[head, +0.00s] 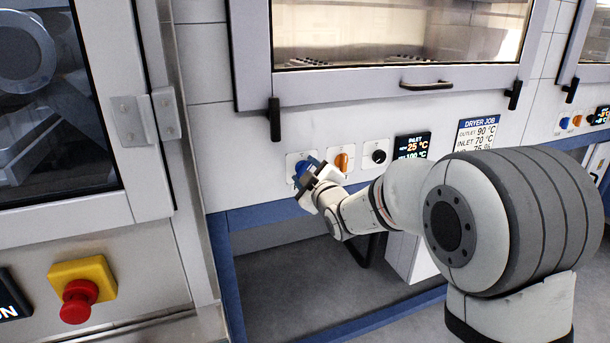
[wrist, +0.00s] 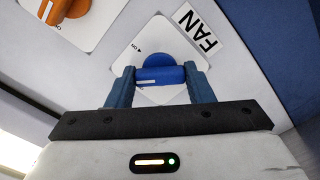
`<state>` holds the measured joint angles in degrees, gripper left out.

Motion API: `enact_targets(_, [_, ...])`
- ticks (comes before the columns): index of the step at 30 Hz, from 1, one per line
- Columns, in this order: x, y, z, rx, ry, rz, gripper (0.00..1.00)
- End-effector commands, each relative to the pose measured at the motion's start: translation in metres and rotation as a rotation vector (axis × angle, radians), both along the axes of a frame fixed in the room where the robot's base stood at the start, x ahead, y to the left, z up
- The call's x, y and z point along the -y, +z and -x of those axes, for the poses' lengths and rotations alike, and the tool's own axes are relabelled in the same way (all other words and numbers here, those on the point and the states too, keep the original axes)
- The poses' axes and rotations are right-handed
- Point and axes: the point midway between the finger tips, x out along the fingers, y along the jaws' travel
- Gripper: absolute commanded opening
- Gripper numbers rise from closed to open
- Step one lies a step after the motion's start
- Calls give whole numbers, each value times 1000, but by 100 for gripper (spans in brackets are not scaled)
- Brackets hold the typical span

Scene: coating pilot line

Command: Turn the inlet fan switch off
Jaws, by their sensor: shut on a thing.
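The inlet fan switch is a blue rotary knob (wrist: 160,75) on a white square plate (wrist: 122,72), beside a label reading FAN (wrist: 197,30) in the wrist view. My gripper (wrist: 160,78) has its two blue fingers on either side of the knob's grip bar, shut on it. An ON mark with a small arrow shows on the plate near the knob. In the head view the blue knob (head: 301,170) is partly hidden by my gripper (head: 307,172), at the left end of the row of controls.
An orange knob (head: 342,162) sits just right of the blue one, then a black knob (head: 379,157) and a display (head: 412,146) reading INLET 25 °C. A dryer job card (head: 478,136) is further right. A red emergency button (head: 79,298) is at lower left.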

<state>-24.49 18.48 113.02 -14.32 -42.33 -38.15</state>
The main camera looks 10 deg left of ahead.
Motion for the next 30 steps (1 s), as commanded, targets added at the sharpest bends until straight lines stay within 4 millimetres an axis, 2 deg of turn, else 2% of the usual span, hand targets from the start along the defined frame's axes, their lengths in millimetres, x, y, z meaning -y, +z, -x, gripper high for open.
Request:
enact_targets(1, [0,-4,0,15,0,20,18])
enact_targets(30, [0,-4,0,296,0,434,18])
